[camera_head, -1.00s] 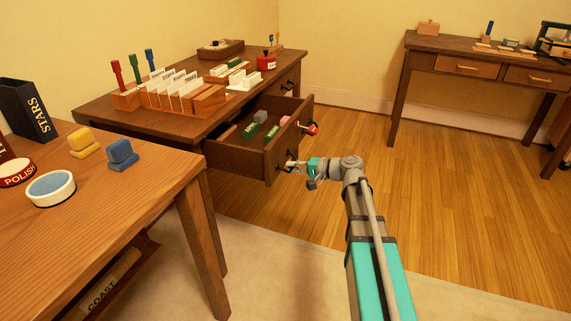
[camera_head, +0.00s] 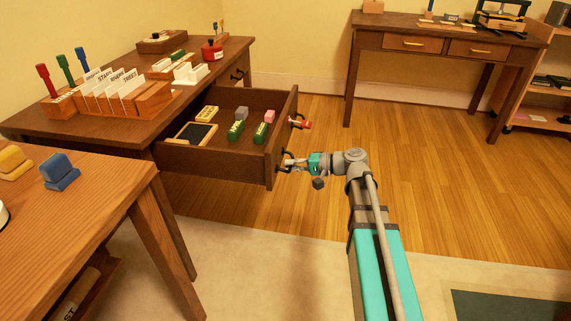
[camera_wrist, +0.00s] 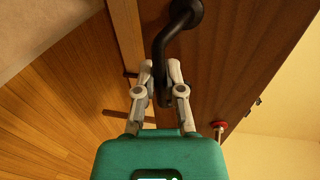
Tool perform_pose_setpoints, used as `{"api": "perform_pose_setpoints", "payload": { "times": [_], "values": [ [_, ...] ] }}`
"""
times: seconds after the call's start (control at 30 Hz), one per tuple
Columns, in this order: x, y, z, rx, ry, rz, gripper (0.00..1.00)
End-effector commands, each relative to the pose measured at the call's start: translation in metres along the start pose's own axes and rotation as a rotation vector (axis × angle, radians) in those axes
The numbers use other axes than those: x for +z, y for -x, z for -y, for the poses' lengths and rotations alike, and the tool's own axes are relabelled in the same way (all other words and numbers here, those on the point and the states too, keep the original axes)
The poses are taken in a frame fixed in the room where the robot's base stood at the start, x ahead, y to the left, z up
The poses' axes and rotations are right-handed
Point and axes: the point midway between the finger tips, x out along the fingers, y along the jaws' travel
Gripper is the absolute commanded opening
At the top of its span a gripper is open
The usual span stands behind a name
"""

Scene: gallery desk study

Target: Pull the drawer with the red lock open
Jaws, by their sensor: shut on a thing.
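The drawer (camera_head: 219,165) with the red lock (camera_head: 301,122) stands well out of the dark wooden desk in the head view. The red lock sits on its front, beyond the handle I hold. My gripper (camera_head: 287,163) is shut on the drawer's black handle (camera_head: 287,153). In the wrist view my gripper (camera_wrist: 163,88) has its two fingers around the curved black handle (camera_wrist: 168,45), close to the wooden drawer front (camera_wrist: 232,60). The red lock also shows small in the wrist view (camera_wrist: 219,125). Inside the drawer lie green, pink and grey blocks, a yellow block and a dark-faced pad (camera_head: 197,134).
The desk top (camera_head: 105,128) holds a card rack, stamps and a red pot. A lighter table (camera_head: 105,200) with blue and yellow stamps stands at the lower left. Another table (camera_head: 448,40) is at the back right. Open floor lies right of the drawer.

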Motion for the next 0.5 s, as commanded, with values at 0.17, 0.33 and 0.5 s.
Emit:
{"api": "perform_pose_setpoints", "payload": {
  "times": [0.17, 0.33, 0.5],
  "values": [
    [-0.005, -0.0041, 0.0019, -0.004, 0.001, -0.006, 0.0],
    [-0.0037, -0.0073, 0.0027, -0.004, 0.002, -0.001, 0.0],
    [-0.0013, -0.0088, 0.0027, -0.003, 0.002, 0.004, 0.44]
  ]
}}
